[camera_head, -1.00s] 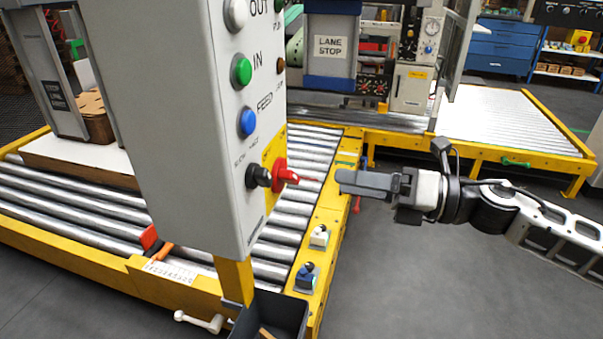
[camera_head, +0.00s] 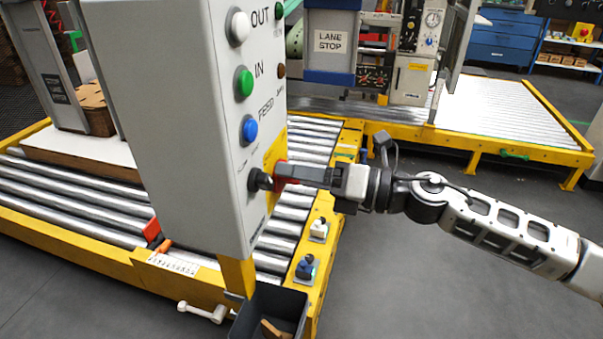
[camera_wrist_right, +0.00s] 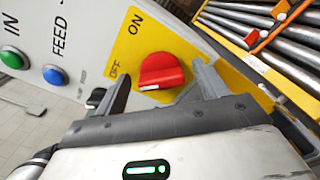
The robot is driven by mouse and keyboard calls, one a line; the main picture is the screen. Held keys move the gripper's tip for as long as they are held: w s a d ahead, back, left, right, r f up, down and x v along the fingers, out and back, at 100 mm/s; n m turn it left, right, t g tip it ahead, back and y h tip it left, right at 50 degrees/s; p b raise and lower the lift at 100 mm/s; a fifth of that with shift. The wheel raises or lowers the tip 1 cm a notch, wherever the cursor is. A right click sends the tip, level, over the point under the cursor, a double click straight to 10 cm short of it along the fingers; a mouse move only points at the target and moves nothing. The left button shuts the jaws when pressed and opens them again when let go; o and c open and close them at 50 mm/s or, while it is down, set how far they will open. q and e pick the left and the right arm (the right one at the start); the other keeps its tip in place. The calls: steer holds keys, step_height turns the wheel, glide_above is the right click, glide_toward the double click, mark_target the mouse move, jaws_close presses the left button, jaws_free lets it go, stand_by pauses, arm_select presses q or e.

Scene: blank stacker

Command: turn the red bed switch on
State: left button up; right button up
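The red bed switch (camera_head: 280,176) is a rotary knob on the side of the grey control box, partly hidden by my right gripper (camera_head: 296,173). In the right wrist view the red knob (camera_wrist_right: 162,70) sits on a yellow plate with ON and OFF labels. Its white mark is at the lower left, on the OFF side. My right gripper (camera_wrist_right: 160,84) is open, with one finger on each side of the knob. Small gaps seem to show, and I cannot tell if either finger touches. My left gripper is not in view.
White, green (camera_head: 243,83) and blue (camera_head: 249,129) buttons and a black selector knob (camera_head: 258,180) are on the control box (camera_head: 180,110). A roller conveyor (camera_head: 285,220) runs behind it. A dark bin (camera_head: 268,305) hangs below. Open floor lies to the right.

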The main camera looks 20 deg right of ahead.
steer(key=c, duration=0.9)
steer(key=shift+o, duration=0.2)
arm_select(q)
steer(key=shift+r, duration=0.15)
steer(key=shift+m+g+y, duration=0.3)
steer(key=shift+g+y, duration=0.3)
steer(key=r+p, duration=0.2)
steer(key=p, duration=0.2)
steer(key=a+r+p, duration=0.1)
steer(key=p, duration=0.4)
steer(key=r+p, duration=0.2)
steer(key=p, duration=0.3)
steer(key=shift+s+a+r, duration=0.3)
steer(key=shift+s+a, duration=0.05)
arm_select(e)
steer(key=m, duration=1.7)
steer(key=shift+f+m, duration=0.35)
steer(key=shift+m, duration=0.05)
arm_select(q)
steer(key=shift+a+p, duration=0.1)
steer(key=shift+p, duration=0.25)
arm_select(e)
steer(key=shift+f, duration=0.1)
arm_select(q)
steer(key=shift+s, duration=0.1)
